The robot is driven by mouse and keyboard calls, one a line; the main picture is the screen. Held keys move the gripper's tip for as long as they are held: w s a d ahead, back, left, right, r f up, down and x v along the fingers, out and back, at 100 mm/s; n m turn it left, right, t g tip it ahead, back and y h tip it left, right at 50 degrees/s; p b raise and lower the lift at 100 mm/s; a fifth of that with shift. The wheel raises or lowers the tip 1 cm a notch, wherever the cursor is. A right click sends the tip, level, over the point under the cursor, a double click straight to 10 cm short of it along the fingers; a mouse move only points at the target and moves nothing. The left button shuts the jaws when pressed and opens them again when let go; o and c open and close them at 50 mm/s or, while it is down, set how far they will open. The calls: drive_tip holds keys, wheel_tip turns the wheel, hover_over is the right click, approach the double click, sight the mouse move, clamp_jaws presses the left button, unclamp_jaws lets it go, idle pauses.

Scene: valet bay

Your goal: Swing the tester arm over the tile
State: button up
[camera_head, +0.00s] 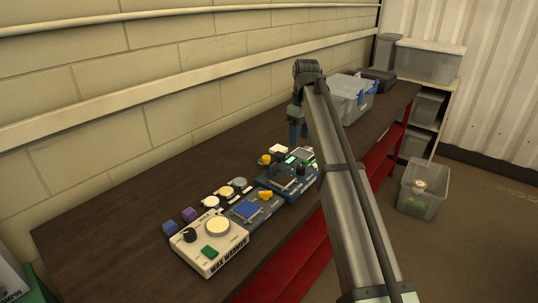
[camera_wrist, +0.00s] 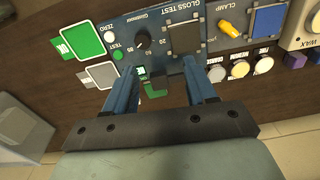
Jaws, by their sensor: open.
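The blue gloss test unit (camera_head: 286,182) sits on the bench. In the wrist view its panel (camera_wrist: 120,40) shows a black knob, ZERO and TEST buttons and a grey square plate (camera_wrist: 184,36). A dark bracket-like piece (camera_wrist: 190,68), perhaps the tester arm, shows at the panel's edge between my fingers, with a green part beside it; I cannot tell exactly how they join. My gripper (camera_wrist: 161,72) is open, its two blue fingers apart and empty, over that edge. In the head view my gripper (camera_head: 298,131) hangs behind the unit; my arm hides part of the area.
A clamp unit with a blue pad (camera_head: 247,209) and a white wax warmer (camera_head: 210,242) stand left of the unit. Several small jars (camera_head: 226,191) and two cubes (camera_head: 189,214) line the back. The bench's left end is clear.

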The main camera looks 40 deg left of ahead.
drive_tip(key=w+a+r, duration=0.2)
drive_tip(key=n+g+y, duration=0.3)
drive_tip(key=n, duration=0.7)
approach(266, 156)
drive_tip(key=x, duration=0.8)
drive_tip(key=shift+s+f, duration=0.15)
drive_tip(key=shift+f, duration=0.2)
drive_tip(key=shift+c, duration=0.2)
clamp_jaws()
